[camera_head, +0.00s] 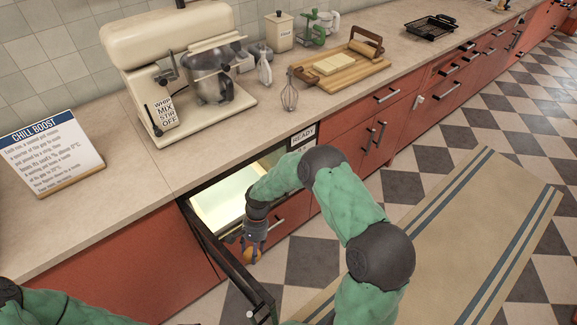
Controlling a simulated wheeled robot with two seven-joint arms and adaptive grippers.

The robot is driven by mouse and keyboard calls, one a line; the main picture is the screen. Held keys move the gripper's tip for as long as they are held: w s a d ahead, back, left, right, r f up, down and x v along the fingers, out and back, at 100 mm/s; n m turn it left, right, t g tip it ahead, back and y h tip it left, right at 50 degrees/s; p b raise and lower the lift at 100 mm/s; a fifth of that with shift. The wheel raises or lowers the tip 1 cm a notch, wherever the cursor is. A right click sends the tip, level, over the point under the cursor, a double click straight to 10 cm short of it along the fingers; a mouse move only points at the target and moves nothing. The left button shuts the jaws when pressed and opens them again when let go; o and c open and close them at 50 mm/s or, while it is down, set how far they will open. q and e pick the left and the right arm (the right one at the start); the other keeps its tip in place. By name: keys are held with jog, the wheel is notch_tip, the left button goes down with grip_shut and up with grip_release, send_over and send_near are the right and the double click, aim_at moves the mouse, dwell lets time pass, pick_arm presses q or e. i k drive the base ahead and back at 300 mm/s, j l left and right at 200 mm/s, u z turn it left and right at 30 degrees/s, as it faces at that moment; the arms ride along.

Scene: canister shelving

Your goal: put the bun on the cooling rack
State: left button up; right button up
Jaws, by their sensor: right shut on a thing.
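The bun (246,252) is a small golden-brown thing, mostly hidden by my right gripper (249,247). My right gripper is shut on it and points down, just outside the opening of a lit built-in compartment (217,203) under the counter. A dark, low rack-like tray (432,28) lies on the counter at the upper right, far from the gripper; it looks like the cooling rack, but it is too small to be sure. My left gripper is out of view; only part of that arm shows at the lower left.
The compartment's dark door (226,262) hangs open close to my right gripper. A stand mixer (185,75), whisk (290,93), cutting board (345,72) with rolling pin and a "Chill Boost" sign (50,150) stand on the counter. A striped rug (470,230) covers the floor at right.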

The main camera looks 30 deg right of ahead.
aim_at(432, 25)
jog(key=k+l, duration=0.2)
jog(key=k, duration=0.15)
jog(key=k+l, duration=0.2)
jog(key=k, duration=0.2)
jog(key=k+z, duration=0.15)
jog(key=z, duration=1.2)
jog(key=i+l+z, duration=0.1)
jog(key=z, duration=0.4)
jog(key=i+z, duration=0.3)
jog(key=z, duration=0.15)
jog(key=i+j+z, duration=0.1)
jog(key=z, duration=0.4)
jog(key=i+j, duration=0.15)
jog(key=i, duration=0.3)
jog(key=i+j, duration=0.2)
jog(key=i, duration=0.25)
jog(key=i+j, duration=0.15)
jog(key=i, duration=0.3)
jog(key=i+j, duration=0.2)
jog(key=i, duration=1.95)
jog(key=i+u, duration=0.25)
jog(key=i, duration=0.15)
jog(key=i+l+u, duration=0.5)
jog(key=i, duration=0.25)
jog(key=j+u, duration=0.1)
jog(key=u, duration=1.8)
